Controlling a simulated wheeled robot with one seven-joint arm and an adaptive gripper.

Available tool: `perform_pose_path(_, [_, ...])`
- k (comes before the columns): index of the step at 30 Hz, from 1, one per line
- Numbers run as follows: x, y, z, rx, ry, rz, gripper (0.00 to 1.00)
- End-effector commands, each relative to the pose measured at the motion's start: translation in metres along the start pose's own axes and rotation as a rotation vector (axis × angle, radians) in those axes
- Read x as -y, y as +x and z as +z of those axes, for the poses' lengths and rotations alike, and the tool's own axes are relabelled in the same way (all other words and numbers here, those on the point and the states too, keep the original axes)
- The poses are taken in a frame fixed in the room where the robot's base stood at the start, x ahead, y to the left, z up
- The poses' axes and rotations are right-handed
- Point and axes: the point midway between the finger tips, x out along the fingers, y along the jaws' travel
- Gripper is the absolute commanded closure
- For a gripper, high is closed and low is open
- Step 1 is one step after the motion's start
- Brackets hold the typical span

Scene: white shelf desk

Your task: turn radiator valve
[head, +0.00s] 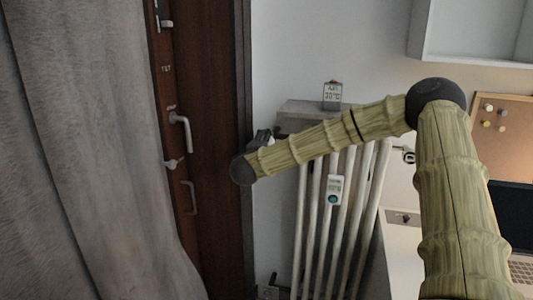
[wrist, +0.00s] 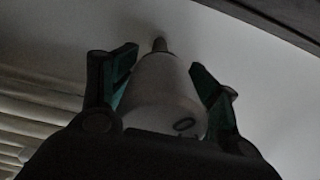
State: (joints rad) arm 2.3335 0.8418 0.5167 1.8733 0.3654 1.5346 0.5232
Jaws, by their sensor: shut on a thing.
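The radiator valve (wrist: 165,92) is a white knob with a dark "0" mark, seen close up in the wrist view. A small metallic stem shows at its far end. My gripper (wrist: 163,75) is shut on the valve, with one green-and-black finger on each side of it. In the head view, my gripper (head: 262,137) is a small dark shape at the radiator's upper left, mostly hidden behind my arm. The valve cannot be made out there. The white radiator (head: 325,240) stands against the wall; its ribs also show at the left of the wrist view (wrist: 30,105).
A small 30°C display (head: 332,95) stands on the ledge (head: 300,107) above the radiator. Another display (head: 334,188) is on the radiator's front. A brown door (head: 222,120) and grey curtain (head: 90,150) are left. A desk (head: 402,255) with a laptop (head: 515,215) is right.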

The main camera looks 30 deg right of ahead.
Motion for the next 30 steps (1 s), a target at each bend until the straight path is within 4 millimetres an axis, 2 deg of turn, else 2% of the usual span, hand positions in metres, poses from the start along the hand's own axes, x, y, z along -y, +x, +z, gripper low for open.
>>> perform_pose_path(1, [-0.007,0.0,-0.0011,-0.001,0.03,0.003,0.65])
perform_pose_path(12, [-0.0043,-0.0002,-0.0007,-0.001,0.17,0.003,0.65])
perform_pose_path(28, [-0.0035,-0.0003,-0.0008,-0.001,0.189,0.004,0.65])
perform_pose_path(29, [-0.0035,-0.0003,-0.0008,-0.001,0.189,0.004,0.36])
perform_pose_path(30, [-0.0035,-0.0002,-0.0008,-0.001,0.189,0.004,0.29])
